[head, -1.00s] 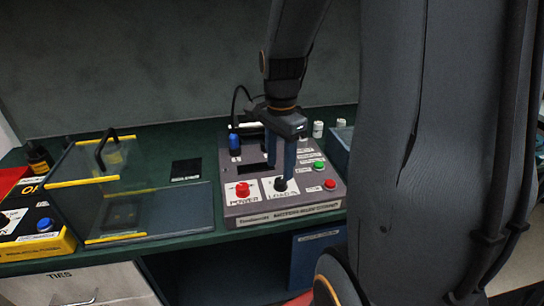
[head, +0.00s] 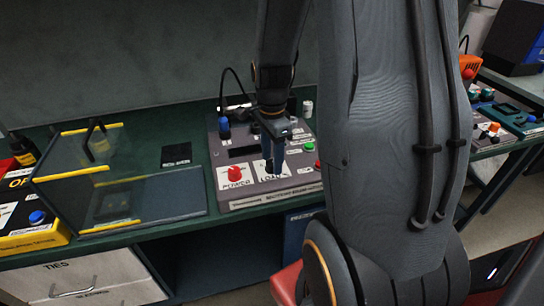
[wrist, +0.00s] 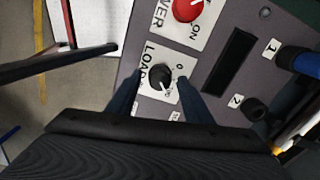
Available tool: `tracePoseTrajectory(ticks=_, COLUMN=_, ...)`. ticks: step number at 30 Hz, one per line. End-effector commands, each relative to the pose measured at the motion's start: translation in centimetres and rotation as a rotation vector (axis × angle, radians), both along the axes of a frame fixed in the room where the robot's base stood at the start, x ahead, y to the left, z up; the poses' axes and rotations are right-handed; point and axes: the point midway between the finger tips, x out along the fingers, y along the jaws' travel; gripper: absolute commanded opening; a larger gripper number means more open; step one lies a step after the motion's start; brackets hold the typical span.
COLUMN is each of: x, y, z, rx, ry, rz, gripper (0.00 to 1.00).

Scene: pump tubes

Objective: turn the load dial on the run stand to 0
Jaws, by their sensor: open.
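The run stand (head: 222,154) is a grey sloped panel on the green bench. Its load dial is a black round knob (wrist: 158,76) with a white pointer line, on a white label plate marked LOAD. In the wrist view the pointer slants to the lower right, away from the 0 mark (wrist: 180,67) and towards a small mark I cannot read surely. My gripper (head: 273,168) is open and points down at the dial. In the wrist view its blue fingers (wrist: 158,82) stand on either side of the knob; I cannot tell whether they touch it. In the head view the fingers mostly hide the dial.
A red POWER knob (head: 235,173) sits left of the dial; it also shows in the wrist view (wrist: 187,8). A green button (head: 309,146) is to the right. A clear box with yellow edges (head: 75,173) stands at the left. Blue and black plugs stand behind.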

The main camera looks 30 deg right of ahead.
Motion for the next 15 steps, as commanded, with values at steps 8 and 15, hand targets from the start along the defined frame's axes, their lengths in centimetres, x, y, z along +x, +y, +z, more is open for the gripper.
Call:
tracePoseTrajectory(ticks=8, x=-0.01, y=0.00, z=0.00, rx=0.000, ry=0.000, rz=0.000, gripper=0.31)
tracePoseTrajectory(ticks=15, x=-0.02, y=0.00, z=0.01, rx=0.000, ry=0.001, rz=0.001, gripper=0.05)
